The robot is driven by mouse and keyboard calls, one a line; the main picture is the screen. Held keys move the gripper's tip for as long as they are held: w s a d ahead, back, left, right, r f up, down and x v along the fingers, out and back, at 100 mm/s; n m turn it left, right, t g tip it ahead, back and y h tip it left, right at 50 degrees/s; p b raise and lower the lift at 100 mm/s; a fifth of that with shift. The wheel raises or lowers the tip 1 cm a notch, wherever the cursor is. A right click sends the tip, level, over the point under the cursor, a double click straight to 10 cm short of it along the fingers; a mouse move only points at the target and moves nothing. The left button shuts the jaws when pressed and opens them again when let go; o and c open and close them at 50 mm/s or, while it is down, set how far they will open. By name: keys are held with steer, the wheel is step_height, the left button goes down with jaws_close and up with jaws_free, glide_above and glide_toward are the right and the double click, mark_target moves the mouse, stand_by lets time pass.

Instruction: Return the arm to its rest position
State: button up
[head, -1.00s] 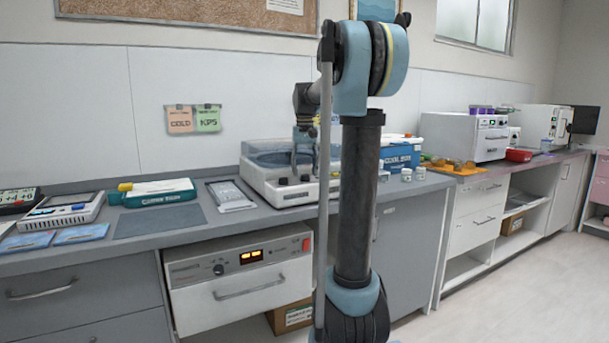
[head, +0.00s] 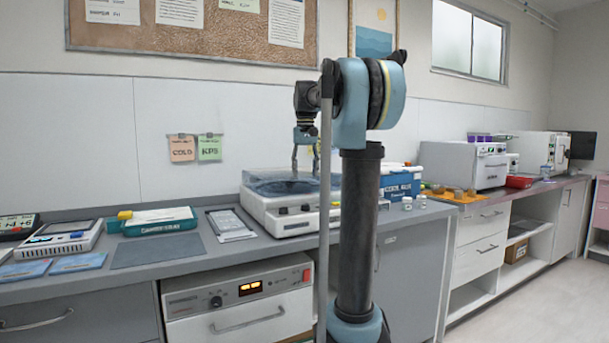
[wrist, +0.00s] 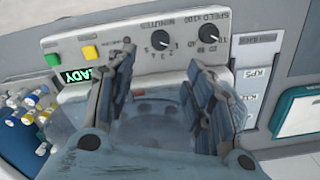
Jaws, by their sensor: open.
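My gripper (head: 304,166) is above the back right of a pale benchtop machine (head: 290,222) in the head view, partly behind my own arm's upright rod. The arm is bent over at the top of its dark column. In the wrist view my gripper (wrist: 160,65) has its two fingers spread apart with nothing between them. The machine's front panel (wrist: 187,38) shows dials, a green and a yellow button and a lit display partly hidden by a finger. Its clear bluish lid (head: 278,183) is on top; whether it is fully shut I cannot tell.
A blue box (head: 401,185) and small white jars (head: 421,202) stand right of the machine. Several capped vials (wrist: 32,112) show in the wrist view. The floor at right is clear.

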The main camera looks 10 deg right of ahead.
steer(key=s+f+n+t, duration=0.1)
steer(key=s+f+t, duration=0.1)
steer(key=s+f, duration=3.3)
steer(key=shift+d+f, duration=0.2)
steer(key=shift+f, duration=0.15)
steer(key=shift+w+f, duration=0.2)
steer(key=shift+w, duration=0.15)
